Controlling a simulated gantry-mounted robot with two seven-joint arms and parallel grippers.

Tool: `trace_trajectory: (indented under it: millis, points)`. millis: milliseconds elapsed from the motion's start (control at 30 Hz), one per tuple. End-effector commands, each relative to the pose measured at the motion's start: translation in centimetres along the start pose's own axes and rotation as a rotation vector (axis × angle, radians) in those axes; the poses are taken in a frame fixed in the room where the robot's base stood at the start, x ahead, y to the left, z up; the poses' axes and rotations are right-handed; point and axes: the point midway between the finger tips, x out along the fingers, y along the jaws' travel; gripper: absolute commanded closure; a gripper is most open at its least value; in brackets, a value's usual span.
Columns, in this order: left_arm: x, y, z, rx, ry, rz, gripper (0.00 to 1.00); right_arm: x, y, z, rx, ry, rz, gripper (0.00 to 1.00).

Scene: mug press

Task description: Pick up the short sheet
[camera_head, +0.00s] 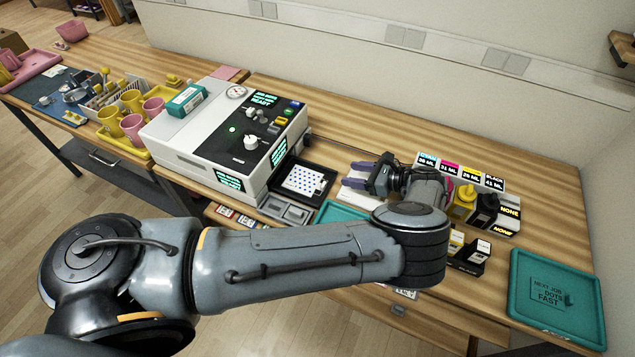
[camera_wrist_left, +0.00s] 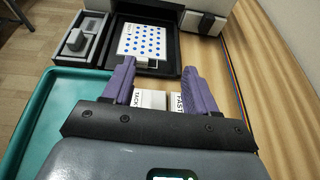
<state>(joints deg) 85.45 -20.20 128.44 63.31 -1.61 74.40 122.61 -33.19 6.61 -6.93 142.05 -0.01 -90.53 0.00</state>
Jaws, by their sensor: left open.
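A white sheet with blue dots (camera_head: 303,181) lies in a black tray at the front of the printer. It also shows in the left wrist view (camera_wrist_left: 142,41), beyond my fingertips. My left gripper (camera_head: 352,174) has purple fingers, spread apart and pointing toward the tray. In the left wrist view my left gripper (camera_wrist_left: 159,66) is open with nothing held; its fingertips are near the tray's close edge. White pieces lettered TACK (camera_wrist_left: 149,99) and FAST (camera_wrist_left: 181,103) show between the fingers, partly hidden. I cannot tell which sheet is the short one. My right gripper is not in view.
The white printer (camera_head: 215,135) stands left of the gripper. Ink bottles (camera_head: 464,203) stand to the right. A teal tray (camera_head: 556,297) lies at the far right; another teal tray (camera_wrist_left: 45,120) is beside the gripper. Mugs (camera_head: 133,128) stand left of the printer.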

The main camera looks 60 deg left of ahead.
Motion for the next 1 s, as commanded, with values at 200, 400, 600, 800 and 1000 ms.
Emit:
trace_trajectory:
  millis: [200,400,600,800,1000]
  points:
    - [-1.2,1.9,-2.6,-0.024,0.013,0.047,0.43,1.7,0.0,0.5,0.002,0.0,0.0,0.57]
    - [1.2,2.1,-2.4,-0.022,0.012,0.049,0.43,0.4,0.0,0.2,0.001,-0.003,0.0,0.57]
    - [3.4,2.2,-2.6,-0.023,0.012,0.047,0.43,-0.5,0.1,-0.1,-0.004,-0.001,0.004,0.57]
    - [4.4,2.3,-2.6,-0.022,0.012,0.047,0.43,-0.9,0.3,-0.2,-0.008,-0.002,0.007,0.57]
    - [6.4,2.7,-2.4,-0.02,0.011,0.048,0.43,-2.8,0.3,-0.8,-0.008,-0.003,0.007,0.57]
